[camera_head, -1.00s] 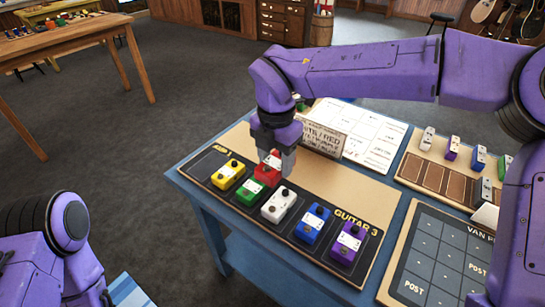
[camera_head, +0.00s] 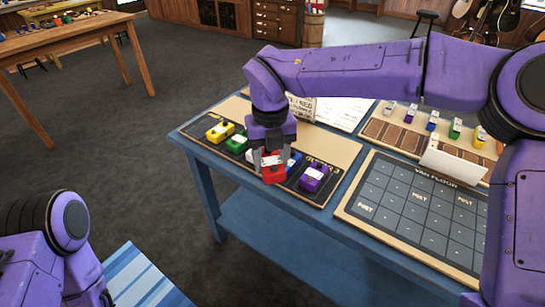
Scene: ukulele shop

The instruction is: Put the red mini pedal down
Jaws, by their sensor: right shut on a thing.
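My right gripper (camera_head: 272,160) is shut on the red mini pedal (camera_head: 273,174), pointing down over the front part of the black pedalboard (camera_head: 322,198). The red pedal covers parts of the white pedal (camera_head: 250,156) and the blue pedal (camera_head: 294,160); it seems to be held above the board, but the exact gap is unclear. A yellow pedal (camera_head: 220,132) and a green pedal (camera_head: 238,144) sit in the row to its left, a purple pedal (camera_head: 314,178) to its right. My left arm shows at the lower left; its gripper is out of view.
The blue table (camera_head: 290,232) also carries a dark grid board (camera_head: 415,208), a rack of small pedals (camera_head: 398,136) and white sheets (camera_head: 343,112) behind my right arm. A wooden table (camera_head: 80,42) stands at the far left. Open floor lies between.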

